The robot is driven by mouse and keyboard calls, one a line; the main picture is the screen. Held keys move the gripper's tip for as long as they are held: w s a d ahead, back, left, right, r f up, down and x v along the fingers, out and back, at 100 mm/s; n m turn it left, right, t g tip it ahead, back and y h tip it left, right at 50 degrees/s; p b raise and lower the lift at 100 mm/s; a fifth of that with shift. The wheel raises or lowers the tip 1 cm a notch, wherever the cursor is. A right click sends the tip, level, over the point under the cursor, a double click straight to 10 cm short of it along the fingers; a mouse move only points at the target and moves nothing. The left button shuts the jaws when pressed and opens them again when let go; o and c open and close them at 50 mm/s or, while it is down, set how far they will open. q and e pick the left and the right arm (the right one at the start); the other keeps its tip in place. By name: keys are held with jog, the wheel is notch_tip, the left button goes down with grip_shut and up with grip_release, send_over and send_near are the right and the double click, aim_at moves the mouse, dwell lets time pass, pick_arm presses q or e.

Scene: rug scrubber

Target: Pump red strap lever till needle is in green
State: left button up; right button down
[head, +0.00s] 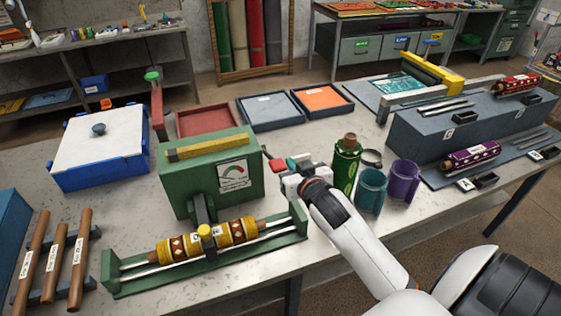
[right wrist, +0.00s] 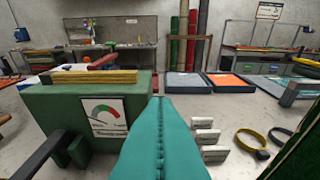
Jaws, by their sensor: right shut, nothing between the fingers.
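The green machine (head: 185,189) stands mid-table with a gauge (head: 233,174) on its front; it also shows at the left of the right wrist view (right wrist: 60,120). The gauge has a green and a red band; the needle is too small to read. A red upright lever (head: 157,108) with a green knob (head: 152,76) rises behind the machine's left side. My right gripper (head: 284,167) is shut and empty, just right of the machine. A small red piece (head: 278,166) shows at its tip; I cannot tell whether they touch. My left gripper is not in view.
A patterned yellow-and-brown roll (head: 225,233) lies in a green cradle before the machine. A green bottle (head: 346,160) and teal (head: 371,190) and purple cups (head: 403,180) stand right of my right gripper. A blue box (head: 99,147) and trays (head: 270,111) lie behind.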

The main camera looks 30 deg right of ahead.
jog(key=p, duration=0.2)
send_over(281, 168)
jog(key=shift+f, duration=0.85)
notch_tip(281, 168, down, 3)
jog(key=shift+w+r+p, duration=0.1)
jog(key=shift+r+p, duration=0.05)
jog(key=shift+p, duration=0.45)
jog(key=shift+f, duration=0.85)
